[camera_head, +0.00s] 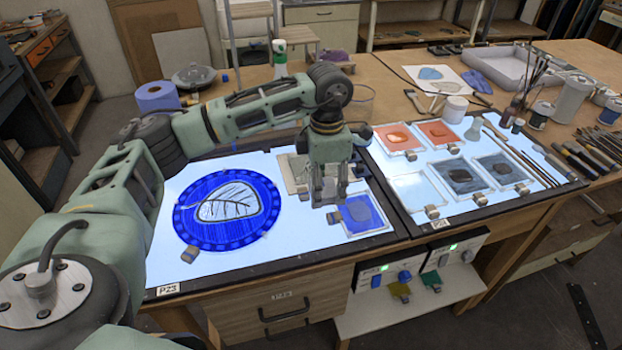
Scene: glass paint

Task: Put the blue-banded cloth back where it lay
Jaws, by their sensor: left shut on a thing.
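My left gripper (330,200) points down over the right part of the left light panel (250,255). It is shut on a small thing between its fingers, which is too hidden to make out. I cannot pick out a blue-banded cloth with certainty. A small tan block (333,218) shows just below the fingertips, beside the blue glass tile (362,215). My right gripper is not in view.
A round blue glass disc with a leaf drawing (228,209) fills the left panel's middle. The right light panel (440,165) bears several tiles. Jars and brushes crowd the far right.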

